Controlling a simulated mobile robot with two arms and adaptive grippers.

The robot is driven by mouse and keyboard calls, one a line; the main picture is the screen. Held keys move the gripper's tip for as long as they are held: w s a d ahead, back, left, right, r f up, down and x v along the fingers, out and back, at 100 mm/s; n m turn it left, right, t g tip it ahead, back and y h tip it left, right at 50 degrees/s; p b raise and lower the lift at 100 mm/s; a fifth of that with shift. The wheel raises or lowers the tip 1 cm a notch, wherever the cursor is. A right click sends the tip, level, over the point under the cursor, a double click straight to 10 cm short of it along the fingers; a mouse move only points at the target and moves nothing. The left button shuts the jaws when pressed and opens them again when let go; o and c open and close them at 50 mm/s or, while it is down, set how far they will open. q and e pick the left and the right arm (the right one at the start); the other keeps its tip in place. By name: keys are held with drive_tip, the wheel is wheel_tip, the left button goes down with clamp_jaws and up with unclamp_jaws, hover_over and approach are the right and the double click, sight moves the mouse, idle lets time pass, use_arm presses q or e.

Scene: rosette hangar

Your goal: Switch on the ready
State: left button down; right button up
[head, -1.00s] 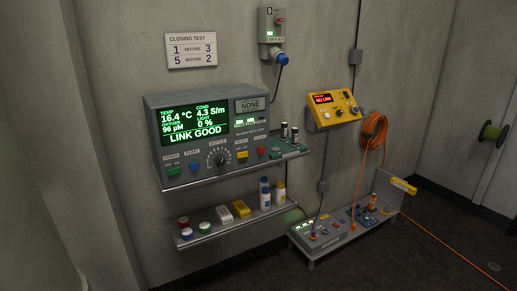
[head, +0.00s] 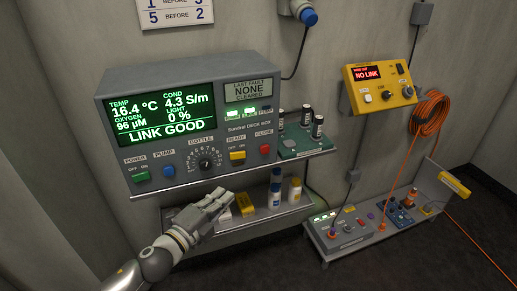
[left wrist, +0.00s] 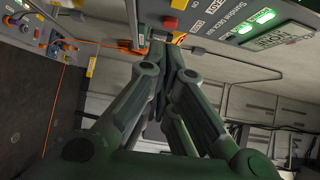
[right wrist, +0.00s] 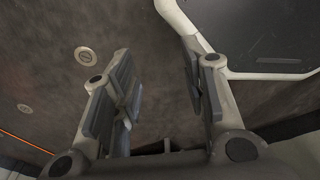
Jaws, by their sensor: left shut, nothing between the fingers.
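The grey deck box (head: 180,118) stands on the upper wall shelf. Its yellow READY switch (head: 237,155) is on the lower front, under the OFF and ON marks; I cannot tell which way it is tipped. My left gripper (head: 224,194) is shut and empty, below and slightly left of the switch, in front of the shelf edge. My right gripper (right wrist: 158,60) is open and empty over dark floor.
The red CLOSE button (head: 265,149) is right of the switch, and the bottle dial (head: 207,160) is left. A green board (head: 300,148) with black cylinders sits on the shelf. The lower shelf (head: 262,218) holds bottles. The display reads LINK GOOD; a yellow wall box (head: 380,85) reads NO LINK.

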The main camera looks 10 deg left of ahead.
sight(238, 155)
use_arm(q)
drive_tip(key=x, duration=0.4)
drive_tip(key=a+r+x, duration=0.1)
drive_tip(key=x, duration=0.3)
drive_tip(key=a+x, duration=0.1)
drive_tip(key=x, duration=0.4)
drive_tip(key=shift+w+r+b, duration=0.2)
drive_tip(key=shift+w+b, duration=0.15)
use_arm(e)
drive_tip(key=s, duration=0.2)
drive_tip(key=shift+s+d+f, duration=0.15)
drive_tip(key=shift+s+f, duration=0.2)
drive_tip(key=shift+f, duration=0.05)
use_arm(q)
drive_tip(key=shift+w+n+y, duration=0.3)
drive_tip(key=shift+w+y, duration=0.05)
drive_tip(key=shift+y, duration=0.25)
use_arm(e)
drive_tip(key=shift+w, duration=0.1)
drive_tip(key=shift+r, duration=0.1)
